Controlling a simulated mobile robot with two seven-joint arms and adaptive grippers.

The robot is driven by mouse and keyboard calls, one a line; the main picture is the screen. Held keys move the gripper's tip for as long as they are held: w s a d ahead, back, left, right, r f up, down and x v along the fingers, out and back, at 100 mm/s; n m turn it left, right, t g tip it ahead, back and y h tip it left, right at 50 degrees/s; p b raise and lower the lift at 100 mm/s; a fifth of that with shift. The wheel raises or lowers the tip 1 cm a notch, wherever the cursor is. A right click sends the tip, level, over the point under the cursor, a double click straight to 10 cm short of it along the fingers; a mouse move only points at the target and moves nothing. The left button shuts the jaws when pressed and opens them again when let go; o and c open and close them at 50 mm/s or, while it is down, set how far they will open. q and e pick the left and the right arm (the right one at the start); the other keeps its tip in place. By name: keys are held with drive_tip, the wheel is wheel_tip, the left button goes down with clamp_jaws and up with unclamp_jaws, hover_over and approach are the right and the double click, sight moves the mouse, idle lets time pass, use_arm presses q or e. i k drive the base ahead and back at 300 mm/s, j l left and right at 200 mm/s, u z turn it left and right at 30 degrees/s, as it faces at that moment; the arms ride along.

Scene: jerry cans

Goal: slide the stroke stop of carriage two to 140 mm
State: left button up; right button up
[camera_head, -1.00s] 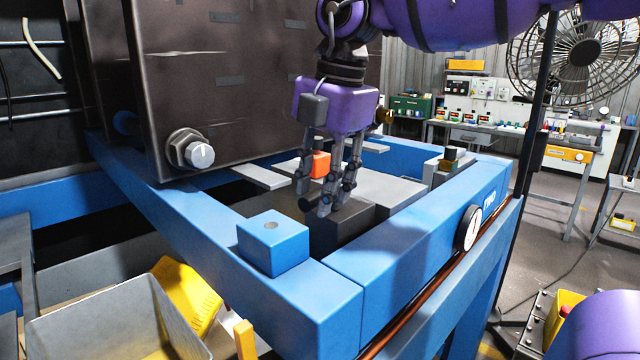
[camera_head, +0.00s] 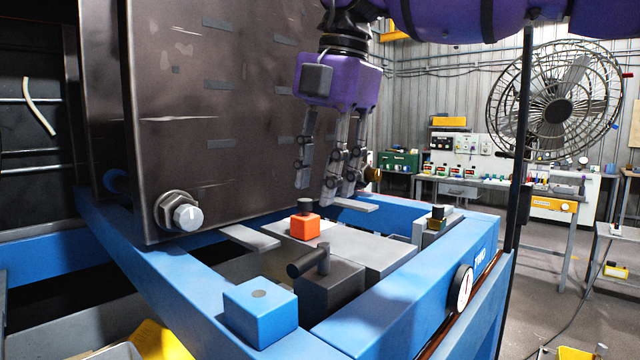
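The blue frame of carriage two (camera_head: 385,315) carries the label "TWO". Inside it, an orange block (camera_head: 305,228) with a black knob on top sits on a light grey plate (camera_head: 375,243). Nearer, a dark grey block (camera_head: 332,288) carries a dark T-shaped handle (camera_head: 308,262). I cannot tell for sure which of these is the stroke stop, and no millimetre scale is readable. My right gripper (camera_head: 316,188) hangs above and behind the handle, pointing down, with its fingers apart and empty. My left gripper is out of view.
A large dark mould plate (camera_head: 215,110) with a bolt (camera_head: 185,215) stands at the left. A blue block (camera_head: 260,310) sits on the near frame corner. A dial gauge (camera_head: 462,289) is on the frame's right side. A fan (camera_head: 555,100) and benches stand behind.

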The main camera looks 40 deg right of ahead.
sight(305, 226)
drive_tip(key=k, duration=1)
